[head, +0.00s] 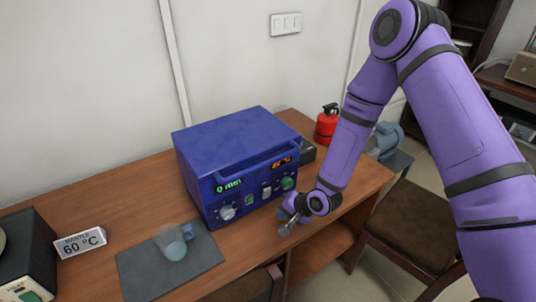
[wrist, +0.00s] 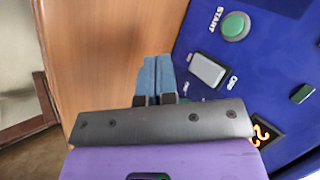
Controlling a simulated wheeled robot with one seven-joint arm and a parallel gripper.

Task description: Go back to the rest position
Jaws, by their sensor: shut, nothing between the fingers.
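My gripper (head: 288,226) is at the end of my purple arm, just in front of the lower right of the blue muffle furnace (head: 232,150). In the wrist view its two blue-grey fingertips (wrist: 155,76) are together with nothing between them. The furnace (wrist: 262,62) fills the right of that view, with a green START button (wrist: 235,26) and a grey rocker switch (wrist: 207,70) near the fingers. Whether the fingers touch the furnace front cannot be told. In the head view the furnace displays are lit green and orange, and its front is closed.
The wooden table (head: 130,185) carries a dark mat (head: 140,268) with a clear-and-blue vessel (head: 174,243), a "60 °C" sign (head: 80,242) and a black device (head: 25,255). A red extinguisher (head: 327,124) stands behind right. Chairs (head: 408,218) stand at the table's front.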

